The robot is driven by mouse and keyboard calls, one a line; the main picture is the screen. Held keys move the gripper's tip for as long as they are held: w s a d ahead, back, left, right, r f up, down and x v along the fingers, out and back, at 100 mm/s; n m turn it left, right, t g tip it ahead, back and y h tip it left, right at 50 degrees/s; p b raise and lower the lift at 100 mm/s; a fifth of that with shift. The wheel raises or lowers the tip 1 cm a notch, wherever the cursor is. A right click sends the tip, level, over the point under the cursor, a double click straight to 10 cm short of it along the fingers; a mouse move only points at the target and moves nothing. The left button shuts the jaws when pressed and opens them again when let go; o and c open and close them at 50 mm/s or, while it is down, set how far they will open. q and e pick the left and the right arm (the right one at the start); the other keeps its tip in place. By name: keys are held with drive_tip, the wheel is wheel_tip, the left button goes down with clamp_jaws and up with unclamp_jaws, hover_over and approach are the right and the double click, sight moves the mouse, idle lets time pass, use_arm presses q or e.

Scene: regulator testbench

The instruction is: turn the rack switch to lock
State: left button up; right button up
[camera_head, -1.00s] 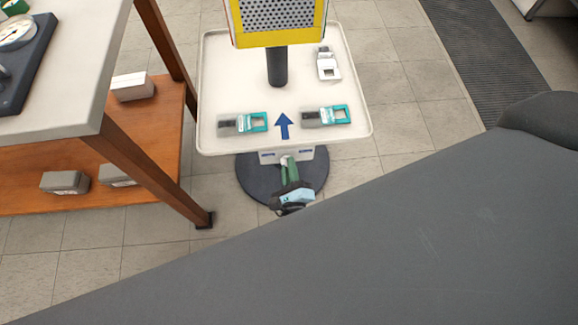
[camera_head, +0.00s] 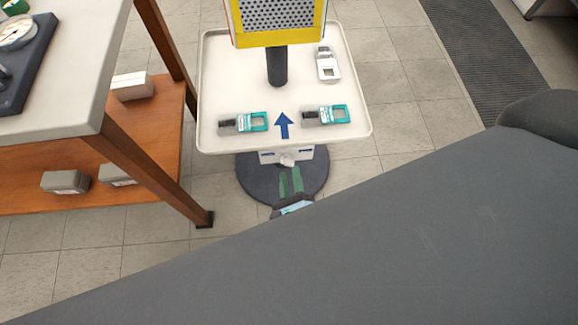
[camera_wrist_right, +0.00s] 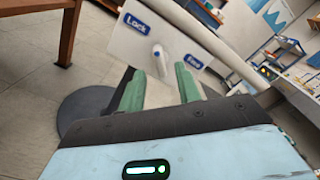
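The rack switch is a small white knob (camera_wrist_right: 158,57) on a pale panel under the tray cart's front edge. It also shows in the head view (camera_head: 287,160). In the right wrist view, a blue "Lock" label (camera_wrist_right: 137,23) is up and left of the knob, and a blue "Free" label (camera_wrist_right: 193,62) is to its right. I cannot tell which label the knob is set to. My right gripper (camera_wrist_right: 160,88) is open and empty. Its green fingers point at the panel, one either side of the knob in the picture, apparently short of it. My right gripper (camera_head: 290,181) shows below the switch in the head view. My left gripper is not in view.
The white tray (camera_head: 355,125) holds several small teal and grey devices and a dark post. A round dark base (camera_head: 250,178) stands below. A wooden-legged bench (camera_head: 85,60) with a shelf is close on the left. My large grey arm link covers the lower right.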

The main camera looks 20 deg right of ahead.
drive_tip(key=v, duration=0.4)
drive_tip(key=shift+s, duration=0.2)
idle(0.3)
